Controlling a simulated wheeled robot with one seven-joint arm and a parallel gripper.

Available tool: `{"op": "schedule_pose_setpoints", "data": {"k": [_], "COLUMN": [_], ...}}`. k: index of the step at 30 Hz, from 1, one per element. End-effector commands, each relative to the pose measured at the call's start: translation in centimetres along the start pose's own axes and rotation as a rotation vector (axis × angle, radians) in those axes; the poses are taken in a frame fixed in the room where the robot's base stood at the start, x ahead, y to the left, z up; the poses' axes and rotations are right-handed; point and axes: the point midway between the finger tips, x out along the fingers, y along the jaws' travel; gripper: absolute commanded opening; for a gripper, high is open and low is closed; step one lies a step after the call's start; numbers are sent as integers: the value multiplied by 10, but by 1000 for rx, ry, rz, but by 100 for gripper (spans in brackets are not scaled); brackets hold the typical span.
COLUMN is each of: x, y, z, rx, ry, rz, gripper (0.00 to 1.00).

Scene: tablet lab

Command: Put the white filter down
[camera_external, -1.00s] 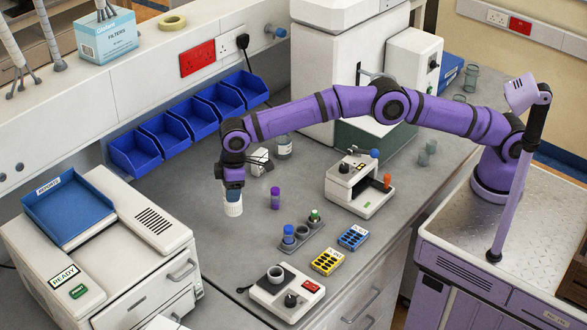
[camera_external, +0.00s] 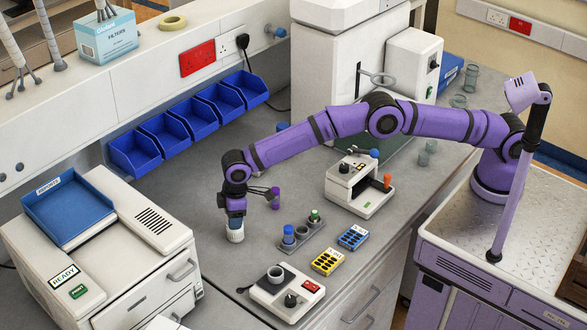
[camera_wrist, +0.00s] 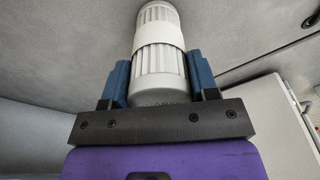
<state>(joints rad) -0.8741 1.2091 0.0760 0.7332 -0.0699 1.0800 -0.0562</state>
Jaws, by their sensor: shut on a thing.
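The white filter (camera_external: 236,235) is a ribbed white cylinder with a smooth band. My gripper (camera_external: 236,222) is shut on it from above, over the grey bench to the left of the small rack. In the wrist view the filter (camera_wrist: 160,50) stands between the two blue fingers of my gripper (camera_wrist: 160,85), which press its sides. The external view shows the filter roughly upright and low, near the bench top. I cannot tell whether its lower end touches the bench.
A small rack (camera_external: 303,237) with a blue-capped vial stands to the right. A yellow block (camera_external: 327,262), a blue block (camera_external: 353,237) and a white stirrer-like device (camera_external: 287,297) lie nearer the front edge. Bare bench surrounds the filter.

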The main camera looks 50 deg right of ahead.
Motion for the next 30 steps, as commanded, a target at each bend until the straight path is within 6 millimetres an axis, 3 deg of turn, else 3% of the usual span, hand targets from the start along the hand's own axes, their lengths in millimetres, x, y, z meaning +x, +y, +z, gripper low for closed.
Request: {"op": "schedule_pose_setpoints", "data": {"k": [8, 9, 12, 23, 30], "x": [3, 3, 3, -4, -42], "y": [0, 0, 0, 0, 0], "z": [0, 0, 0, 0, -1], "rx": [0, 0, 0, 0, 0], "ry": [0, 0, 0, 1, 3], "rz": [0, 0, 0, 0, 0], "gripper": [28, 61, 80, 80, 80]}}
